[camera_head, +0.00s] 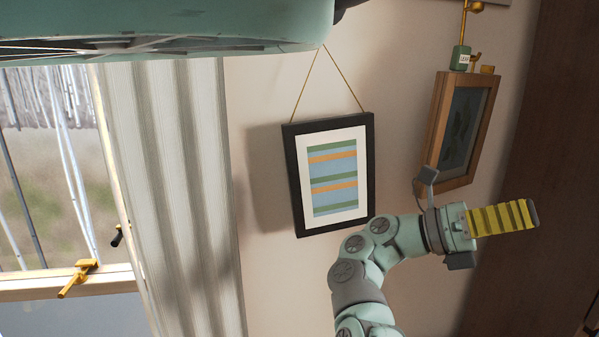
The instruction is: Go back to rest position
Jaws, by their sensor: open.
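My gripper (532,214) is at the right of the head view, at the end of my teal arm. Its yellow ribbed fingers point to the right and overlap from this side, so the gap between them is hard to see. The gripper is open, and nothing shows in it. My arm rises from the bottom edge and bends to the right, in front of the wall. The arm's lower part is out of view.
A black-framed striped picture (335,180) hangs on the wall behind my arm. A wooden frame (442,115) is above my gripper, with a small green container (460,58) at its top. A curtain (178,190) and a window (50,170) are at left. Dark wood (545,120) fills the right.

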